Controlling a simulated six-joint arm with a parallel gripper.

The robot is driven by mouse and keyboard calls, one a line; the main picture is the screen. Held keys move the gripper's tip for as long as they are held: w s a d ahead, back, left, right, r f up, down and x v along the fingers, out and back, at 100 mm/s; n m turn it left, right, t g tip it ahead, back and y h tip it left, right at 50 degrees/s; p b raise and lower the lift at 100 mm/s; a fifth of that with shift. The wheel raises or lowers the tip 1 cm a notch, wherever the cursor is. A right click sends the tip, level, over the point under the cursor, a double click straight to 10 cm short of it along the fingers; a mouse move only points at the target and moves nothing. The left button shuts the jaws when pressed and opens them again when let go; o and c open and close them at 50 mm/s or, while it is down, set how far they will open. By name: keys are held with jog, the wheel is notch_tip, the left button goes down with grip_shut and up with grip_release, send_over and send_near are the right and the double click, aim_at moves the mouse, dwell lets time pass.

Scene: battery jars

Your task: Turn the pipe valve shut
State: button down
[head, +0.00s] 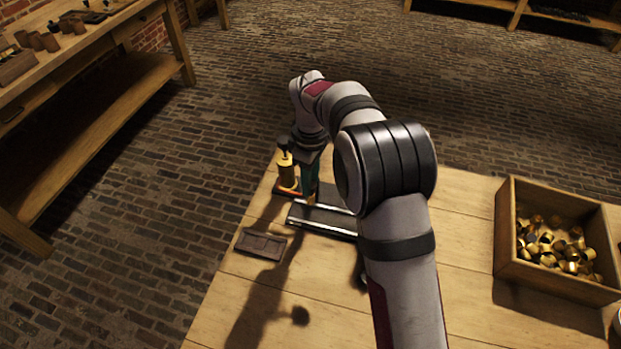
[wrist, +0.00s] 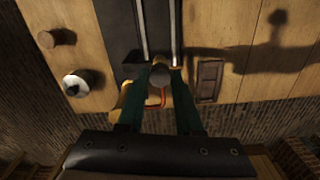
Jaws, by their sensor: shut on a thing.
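My gripper (head: 310,190) points down at the far left end of the wooden table, its green fingers beside a yellow upright cylinder (head: 286,172) with a dark top. In the wrist view, my gripper (wrist: 161,75) has its two fingers on either side of a grey, round-ended piece with brass-yellow parts around it, which looks like the pipe valve (wrist: 157,78). The fingers are shut on it. A red curved part shows just below it between the fingers. The fingers hide much of the valve, and I cannot tell how far it is turned.
A dark base with pale rails (head: 325,221) lies beside the gripper. A shallow dark tray (head: 262,243) lies in front of it. A wooden box (head: 507,235) of brass pieces stands at the right. A workbench (head: 70,50) stands at the upper left, across the brick floor.

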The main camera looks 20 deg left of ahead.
jog(key=c, duration=0.6)
grip_release()
jog(key=shift+r, duration=0.1)
notch_tip(320, 180, up, 16)
jog(key=shift+f, duration=0.15)
jog(key=s+d+r+m+y, duration=0.1)
jog(key=s+d+r+m, duration=0.1)
jog(key=s+d+m, duration=1.2)
jog(key=s+d+f+m, duration=0.2)
jog(key=s, duration=0.3)
jog(key=s+d+f+m, duration=0.2)
jog(key=s+f+m, duration=0.1)
jog(key=s, duration=0.2)
jog(key=s+d+f+m, duration=0.2)
jog(key=s+f, duration=0.1)
jog(key=s, duration=0.3)
jog(key=shift+s+m+y, duration=0.1)
jog(key=shift+m+y, duration=0.2)
jog(key=shift+y, duration=0.1)
